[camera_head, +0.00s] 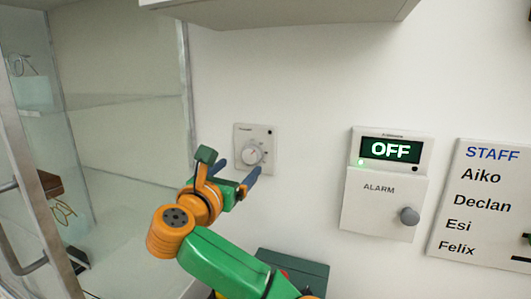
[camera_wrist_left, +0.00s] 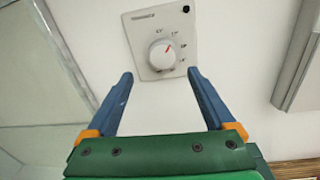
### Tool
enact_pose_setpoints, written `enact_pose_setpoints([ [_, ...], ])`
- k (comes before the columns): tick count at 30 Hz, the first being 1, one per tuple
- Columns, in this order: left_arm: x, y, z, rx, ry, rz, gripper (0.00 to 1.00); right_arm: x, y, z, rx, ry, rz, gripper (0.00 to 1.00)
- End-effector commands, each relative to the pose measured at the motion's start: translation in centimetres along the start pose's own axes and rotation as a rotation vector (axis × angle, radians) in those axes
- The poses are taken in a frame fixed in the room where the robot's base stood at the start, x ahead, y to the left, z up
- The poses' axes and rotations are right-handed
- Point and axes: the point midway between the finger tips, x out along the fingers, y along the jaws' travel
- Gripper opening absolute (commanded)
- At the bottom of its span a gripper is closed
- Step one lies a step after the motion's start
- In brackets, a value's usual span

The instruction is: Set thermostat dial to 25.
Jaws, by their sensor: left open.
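The thermostat is a light grey square plate (camera_head: 267,134) on the white wall, with a round white dial (camera_head: 251,154) that bears a red pointer mark. In the left wrist view the dial (camera_wrist_left: 162,53) shows whole, with its red mark toward the upper right and small scale figures around it that are too blurred to read. My left gripper (camera_head: 238,172) is open in front of the thermostat. In the left wrist view its two blue fingers (camera_wrist_left: 163,82) stand apart below the dial, with nothing between them. My right gripper is not in view.
Right of the thermostat are a display reading OFF (camera_head: 391,150), an alarm box (camera_head: 379,216) with a grey knob, and a staff list (camera_head: 485,205). A glass cabinet (camera_head: 120,130) stands at left. A shelf or cupboard (camera_head: 290,10) juts out above. A dark green box (camera_head: 300,268) sits below.

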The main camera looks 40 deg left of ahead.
Motion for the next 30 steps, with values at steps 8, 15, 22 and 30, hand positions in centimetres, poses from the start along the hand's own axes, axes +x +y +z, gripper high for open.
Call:
enact_pose_setpoints([
  [8, 5.3, 0.0, 0.3, 0.006, 0.003, -0.002, 0.88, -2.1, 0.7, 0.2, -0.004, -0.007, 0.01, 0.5],
  [15, 6.3, 0.0, 0.0, 0.006, 0.0, 0.0, 0.88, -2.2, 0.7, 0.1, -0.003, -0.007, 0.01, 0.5],
  [22, 6.3, 0.0, 0.0, 0.007, 0.0, 0.0, 0.5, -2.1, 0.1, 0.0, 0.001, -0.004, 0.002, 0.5],
  [30, 6.3, -0.1, 0.0, 0.009, 0.0, 0.0, 0.02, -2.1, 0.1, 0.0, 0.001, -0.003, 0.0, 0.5],
])
